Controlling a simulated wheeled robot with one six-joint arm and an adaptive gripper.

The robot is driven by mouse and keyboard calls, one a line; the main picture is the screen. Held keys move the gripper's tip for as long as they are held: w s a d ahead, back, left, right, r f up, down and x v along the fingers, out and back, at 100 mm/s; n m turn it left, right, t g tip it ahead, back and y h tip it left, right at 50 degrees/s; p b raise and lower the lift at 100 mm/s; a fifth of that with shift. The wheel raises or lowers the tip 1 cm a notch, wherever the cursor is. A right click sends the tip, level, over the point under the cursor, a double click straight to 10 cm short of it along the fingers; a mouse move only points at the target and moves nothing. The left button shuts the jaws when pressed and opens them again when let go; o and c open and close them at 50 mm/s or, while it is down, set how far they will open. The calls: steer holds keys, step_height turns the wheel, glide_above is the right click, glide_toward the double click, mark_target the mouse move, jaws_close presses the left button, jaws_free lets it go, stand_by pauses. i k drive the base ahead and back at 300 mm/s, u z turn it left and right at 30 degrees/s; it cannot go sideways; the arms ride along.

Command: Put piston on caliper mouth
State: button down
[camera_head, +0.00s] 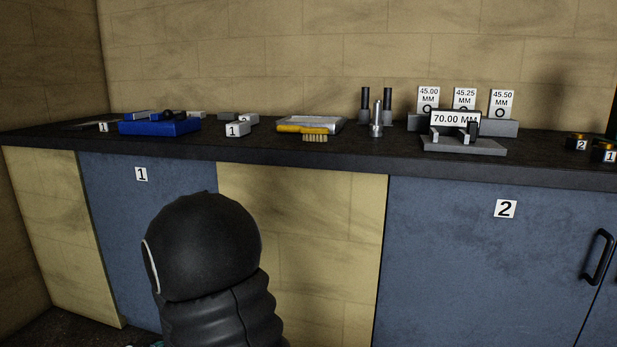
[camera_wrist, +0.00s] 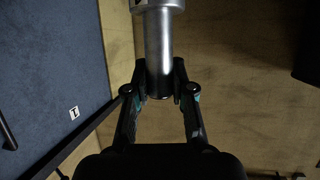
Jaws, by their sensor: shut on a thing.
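My gripper (camera_wrist: 163,78) is shut on a bright grey metal cylinder (camera_wrist: 158,38) with a wider collar at its top; it looks like the piston. The cylinder's far end runs out of the wrist view. In the head view my gripper and the held part are hidden or out of frame. What looks like the caliper (camera_head: 464,147), a grey base with upright jaws and a sign reading 70.00 MM (camera_head: 455,119), stands on the worktop at the right. The held part is apart from it.
The dark worktop (camera_head: 340,150) also bears a blue tray (camera_head: 160,128), a yellow brush (camera_head: 303,129), an upright metal rod part (camera_head: 376,120), two dark posts, size-marked stands (camera_head: 501,105) and numbered rings (camera_head: 576,143). Blue cabinet doors (camera_head: 480,260) are below.

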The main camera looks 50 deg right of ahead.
mark_target(447, 140)
steer(key=u, duration=0.25)
steer(key=k, duration=1.05)
steer(key=z, duration=1.15)
steer(key=i, duration=0.35)
steer(key=z, duration=0.15)
